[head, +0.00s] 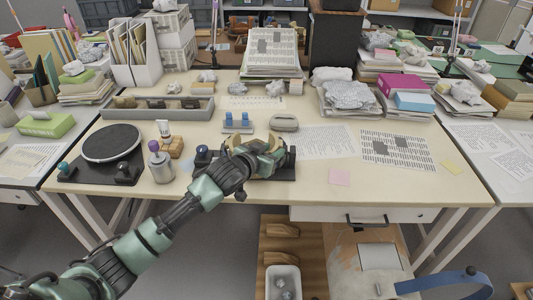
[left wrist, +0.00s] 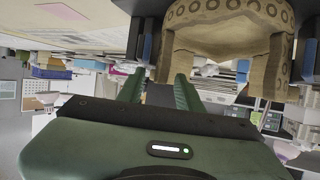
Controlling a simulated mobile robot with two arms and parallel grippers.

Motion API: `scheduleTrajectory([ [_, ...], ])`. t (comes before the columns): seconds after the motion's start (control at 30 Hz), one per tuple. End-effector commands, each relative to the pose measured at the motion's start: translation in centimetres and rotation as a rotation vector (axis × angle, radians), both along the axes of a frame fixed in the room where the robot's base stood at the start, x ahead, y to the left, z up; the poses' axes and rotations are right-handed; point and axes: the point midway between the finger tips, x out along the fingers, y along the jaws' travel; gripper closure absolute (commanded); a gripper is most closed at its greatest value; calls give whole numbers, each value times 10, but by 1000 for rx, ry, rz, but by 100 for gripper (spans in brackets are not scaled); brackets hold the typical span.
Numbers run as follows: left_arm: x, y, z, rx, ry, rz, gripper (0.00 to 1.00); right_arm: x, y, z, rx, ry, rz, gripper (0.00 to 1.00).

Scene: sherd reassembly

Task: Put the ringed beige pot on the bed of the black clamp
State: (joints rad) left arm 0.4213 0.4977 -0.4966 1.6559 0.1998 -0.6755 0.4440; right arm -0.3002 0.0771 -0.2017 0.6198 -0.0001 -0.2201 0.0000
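The ringed beige pot (head: 270,150) is at the black clamp (head: 288,168) near the table's front edge. In the left wrist view the pot (left wrist: 235,22) has a band of dark rings and a broken edge with tall wall parts. That view appears upside down. Blue-padded clamp jaws (left wrist: 145,46) show on both sides of the pot. My left gripper (head: 250,158) is at the pot's wall; in the left wrist view its green fingers (left wrist: 160,80) stand on either side of a wall part and look shut on it. The pot's underside is hidden, so contact with the bed is unclear. My right gripper is not in view.
Left of the clamp are a grey bottle (head: 161,167), a brown block (head: 171,147) and a black turntable (head: 112,143). Behind are a blue-topped stand (head: 238,123), a grey oval object (head: 284,123) and a long tray (head: 158,108). Printed sheets (head: 327,141) lie to the right.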

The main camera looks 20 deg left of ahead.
Motion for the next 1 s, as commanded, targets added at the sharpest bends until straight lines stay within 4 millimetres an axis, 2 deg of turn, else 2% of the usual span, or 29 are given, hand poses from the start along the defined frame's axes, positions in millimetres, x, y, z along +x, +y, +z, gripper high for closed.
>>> scheduleTrajectory([
  [0.17,-24,5,10,1,0,0,64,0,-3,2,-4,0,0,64],
  [0.4,-71,15,29,1,2,0,64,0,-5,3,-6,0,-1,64],
  [0.53,-91,19,37,2,2,1,64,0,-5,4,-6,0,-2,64],
  [0.7,-104,21,43,0,1,0,64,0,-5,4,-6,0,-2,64],
  [1.0,-106,22,45,1,1,1,64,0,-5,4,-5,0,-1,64],
])
